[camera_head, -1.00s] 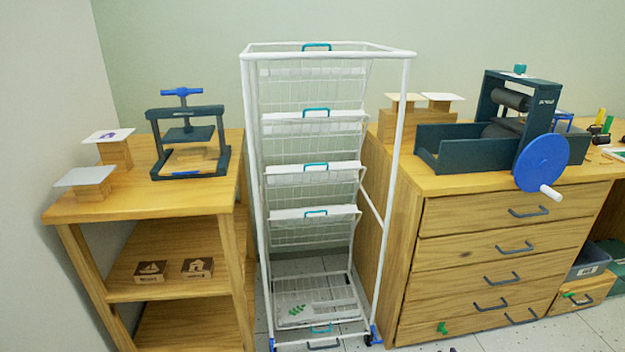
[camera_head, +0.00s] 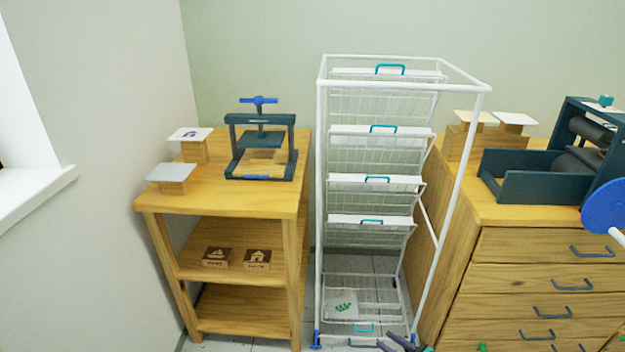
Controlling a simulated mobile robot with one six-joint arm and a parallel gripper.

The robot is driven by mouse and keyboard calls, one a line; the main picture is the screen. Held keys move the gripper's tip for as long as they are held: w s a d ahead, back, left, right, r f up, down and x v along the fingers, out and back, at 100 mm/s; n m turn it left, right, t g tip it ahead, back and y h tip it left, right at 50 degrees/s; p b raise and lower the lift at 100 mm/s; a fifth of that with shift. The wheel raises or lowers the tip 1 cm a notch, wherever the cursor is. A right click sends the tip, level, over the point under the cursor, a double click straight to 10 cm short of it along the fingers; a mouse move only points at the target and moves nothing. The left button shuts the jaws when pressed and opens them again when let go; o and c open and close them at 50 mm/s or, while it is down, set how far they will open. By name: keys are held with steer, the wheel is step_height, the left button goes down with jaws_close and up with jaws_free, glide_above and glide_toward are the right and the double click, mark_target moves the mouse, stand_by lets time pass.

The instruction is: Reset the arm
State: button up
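Dark tips that look like part of my gripper (camera_head: 397,343) show at the bottom edge, in front of the foot of the white wire rack (camera_head: 322,200). Most of the gripper and the rest of my arm are below the picture. I cannot tell how far apart the fingers are, and I see nothing held in them.
On the right, a drawer cabinet (camera_head: 530,245) carries a roller press with a blue wheel (camera_head: 605,206). A wall is at far left.

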steer(key=s+a+r+n+g+y+p, duration=0.1)
steer(key=s+a+r+n+g+p, duration=0.3)
steer(key=s+a, duration=0.5)
steer(key=s+a+r+n+g+p, duration=0.25)
steer(key=s+a+n+g, duration=0.35)
steer(key=a, duration=0.7)
steer(key=s+r+n+g+h+p, duration=0.3)
steer(key=s+n+g+h+p, duration=0.3)
steer(key=s+n, duration=0.7)
steer(key=s+d+r+n+g+h+b, duration=0.1)
steer(key=s+d+n+h, duration=0.4)
steer(key=d, duration=0.6)
steer(key=shift+s+h, duration=0.4)
steer(key=shift+s, duration=0.65)
steer(key=shift+r, duration=0.1)
